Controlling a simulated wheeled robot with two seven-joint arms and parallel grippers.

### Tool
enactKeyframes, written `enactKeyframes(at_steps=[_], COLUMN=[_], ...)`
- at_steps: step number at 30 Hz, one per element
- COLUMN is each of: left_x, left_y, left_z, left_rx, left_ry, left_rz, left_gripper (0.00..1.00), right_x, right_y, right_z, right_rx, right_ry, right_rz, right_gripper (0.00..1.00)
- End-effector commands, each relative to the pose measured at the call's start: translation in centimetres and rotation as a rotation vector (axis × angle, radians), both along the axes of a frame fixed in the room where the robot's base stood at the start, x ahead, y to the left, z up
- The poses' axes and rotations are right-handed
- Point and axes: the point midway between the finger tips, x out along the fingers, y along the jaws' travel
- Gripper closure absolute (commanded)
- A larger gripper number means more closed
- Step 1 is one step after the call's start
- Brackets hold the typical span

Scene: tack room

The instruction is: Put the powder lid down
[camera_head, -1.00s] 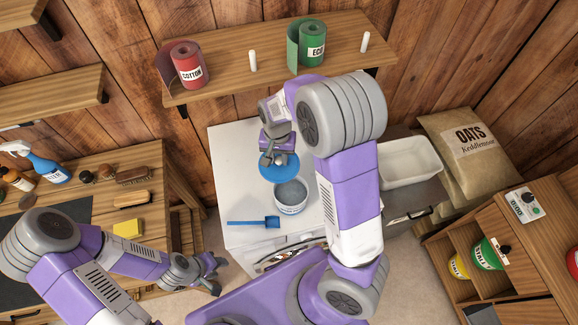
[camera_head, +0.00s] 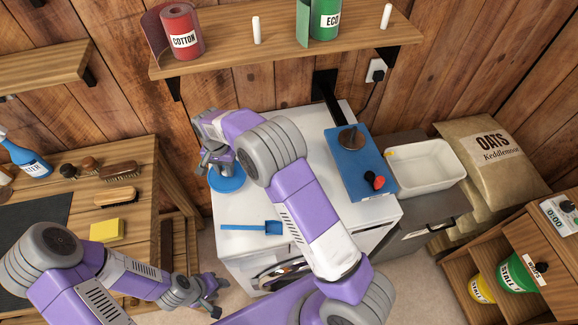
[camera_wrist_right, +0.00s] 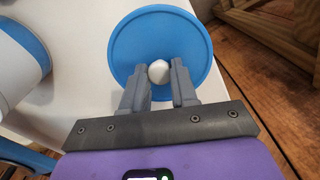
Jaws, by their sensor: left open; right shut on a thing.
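The powder lid is a round blue disc with a white knob (camera_wrist_right: 158,72). It also shows in the head view (camera_head: 228,183), near the left edge of the white cabinet top (camera_head: 240,208). My right gripper (camera_wrist_right: 158,80) is shut on the knob, above the disc; in the head view it is at the far left of the cabinet (camera_head: 218,168). I cannot tell whether the lid touches the surface. The powder tub is hidden behind my right arm in the head view; a white, blue-edged part shows in the right wrist view (camera_wrist_right: 18,60). My left gripper (camera_head: 214,300) is open and empty, low and apart from the cabinet.
A blue scoop (camera_head: 252,227) lies near the cabinet's front edge. A blue board with red and brown items (camera_head: 352,165) is at its right. A white basin (camera_head: 432,168) stands farther right. The wooden bench (camera_head: 135,205) with brushes and a yellow sponge (camera_head: 107,231) is left.

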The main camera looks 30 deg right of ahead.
Motion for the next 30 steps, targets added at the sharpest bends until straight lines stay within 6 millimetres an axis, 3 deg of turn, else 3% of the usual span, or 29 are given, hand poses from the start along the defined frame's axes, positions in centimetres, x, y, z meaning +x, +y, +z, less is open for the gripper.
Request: enactKeyframes(at_steps=[15,19,27,30], left_x=[0.0,0.0,0.0,0.0], left_y=[0.0,0.0,0.0,0.0], left_z=[0.0,0.0,0.0,-0.2], left_rx=[0.0,0.0,0.0,0.0], left_ry=[0.0,0.0,0.0,0.0], left_rz=[0.0,0.0,0.0,0.0], left_gripper=[0.57,0.57,0.57,0.57], right_x=[-3.1,-3.6,-4.0,-4.1], right_y=[-12.9,-14.9,-16.9,-16.8], right_z=[0.1,0.1,0.1,-1.7], right_rx=[-0.001,-0.001,-0.001,-0.001], right_ry=[-0.001,-0.001,-0.001,0.004], right_rz=[-0.005,-0.003,-0.004,0.0], right_gripper=[1.0,1.0,1.0,1.0])
